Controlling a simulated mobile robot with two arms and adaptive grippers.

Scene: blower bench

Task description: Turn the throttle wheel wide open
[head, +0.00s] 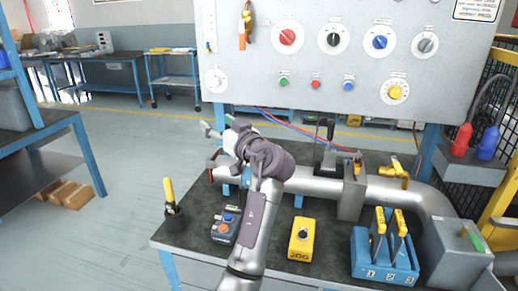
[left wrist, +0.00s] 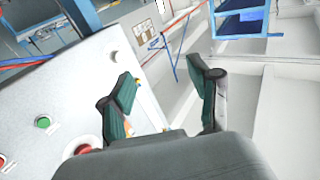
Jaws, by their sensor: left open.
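My left gripper (head: 213,127) is raised over the left end of the bench, in front of the lower left of the control panel (head: 270,80). In the left wrist view my left gripper (left wrist: 160,80) has its two green-padded fingers spread with nothing between them. I cannot pick out the throttle wheel for certain; my arm hides part of the pipe's left end. My right gripper is not in view.
The panel carries a red knob (head: 288,37), a yellow knob (head: 396,91) and several others. Open floor lies left of the bench.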

